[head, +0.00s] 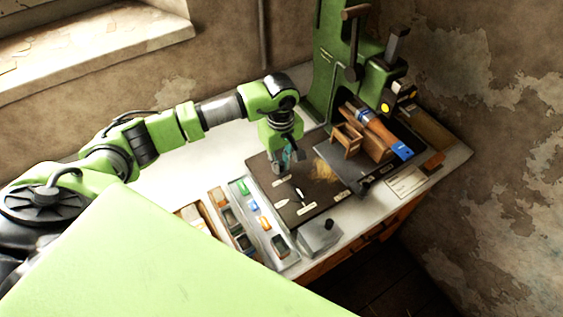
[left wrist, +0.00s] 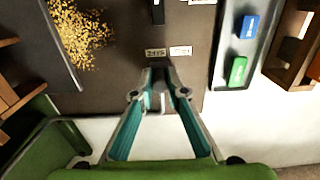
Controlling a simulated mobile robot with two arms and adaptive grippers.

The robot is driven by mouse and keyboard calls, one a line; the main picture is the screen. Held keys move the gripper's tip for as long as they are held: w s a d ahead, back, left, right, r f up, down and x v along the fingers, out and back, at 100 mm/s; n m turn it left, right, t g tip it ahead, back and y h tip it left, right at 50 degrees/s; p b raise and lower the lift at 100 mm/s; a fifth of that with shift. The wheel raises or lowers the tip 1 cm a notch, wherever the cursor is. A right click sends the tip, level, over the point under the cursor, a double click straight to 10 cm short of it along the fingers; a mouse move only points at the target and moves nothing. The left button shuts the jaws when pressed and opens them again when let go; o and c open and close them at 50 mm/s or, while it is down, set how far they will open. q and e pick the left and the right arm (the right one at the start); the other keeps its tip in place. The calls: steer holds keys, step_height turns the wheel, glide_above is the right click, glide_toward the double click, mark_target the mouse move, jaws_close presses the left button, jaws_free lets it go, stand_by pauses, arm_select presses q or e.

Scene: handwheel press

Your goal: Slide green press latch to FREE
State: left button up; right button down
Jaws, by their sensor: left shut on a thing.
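The green press (head: 326,70) stands at the back of the bench, with a dark upright handle and round yellow ends on its right side. I cannot pick out its latch or read a FREE mark. My left gripper (head: 288,168) points down over the dark mat (head: 262,172), left of and apart from the press. In the left wrist view its fingertips (left wrist: 160,88) come together on a small dark thing, mostly hidden between them, near the mat's edge. I cannot tell what that thing is. My right gripper is not in view.
Beside the press are a small wooden stand (head: 346,137) and a blue-ended roll (head: 385,133). Golden shavings (head: 325,172) lie on the mat. A pale tray (head: 279,244) of small coloured blocks and a grey box (head: 320,237) stand in front. The white bench behind the gripper is clear.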

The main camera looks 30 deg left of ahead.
arm_select(q)
steer(key=shift+s+a, duration=0.25)
steer(key=shift+s, duration=0.1)
steer(key=shift+s+a, duration=0.5)
steer(key=shift+s, duration=0.4)
steer(key=o, duration=1.5)
steer(key=shift+r, duration=0.1)
step_height(320, 180, up, 8)
steer(key=p, duration=0.4)
